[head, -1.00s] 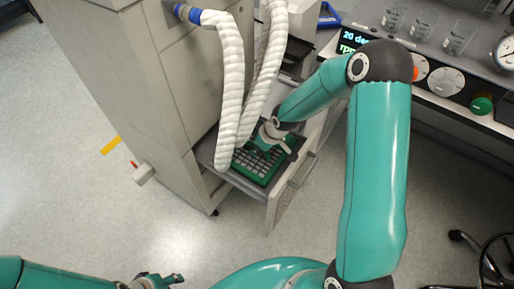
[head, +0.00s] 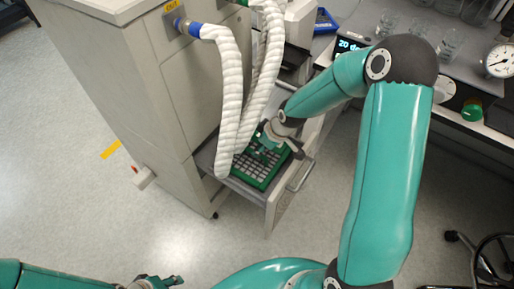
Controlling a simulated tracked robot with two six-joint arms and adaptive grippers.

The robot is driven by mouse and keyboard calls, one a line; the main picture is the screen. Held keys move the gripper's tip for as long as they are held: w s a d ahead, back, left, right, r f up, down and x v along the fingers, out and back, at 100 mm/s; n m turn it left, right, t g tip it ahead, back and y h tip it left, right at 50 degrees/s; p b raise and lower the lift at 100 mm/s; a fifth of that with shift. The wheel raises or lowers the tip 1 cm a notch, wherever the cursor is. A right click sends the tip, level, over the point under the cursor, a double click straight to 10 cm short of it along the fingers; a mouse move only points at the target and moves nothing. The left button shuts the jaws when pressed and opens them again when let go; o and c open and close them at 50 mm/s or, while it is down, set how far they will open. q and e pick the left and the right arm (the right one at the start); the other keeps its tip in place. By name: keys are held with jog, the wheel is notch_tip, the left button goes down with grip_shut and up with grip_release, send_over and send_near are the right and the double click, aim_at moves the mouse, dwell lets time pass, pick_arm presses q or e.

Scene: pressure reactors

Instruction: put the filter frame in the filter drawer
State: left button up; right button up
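Two white ribbed hoses (head: 232,90) hang from the grey cabinet (head: 110,70) in front of the drawer. A bench (head: 460,90) with glasses, a gauge and knobs stands at the right. A chair (head: 490,262) is at the lower right.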

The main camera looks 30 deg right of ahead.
jog(key=v, duration=0.6)
jog(key=shift+s, duration=0.1)
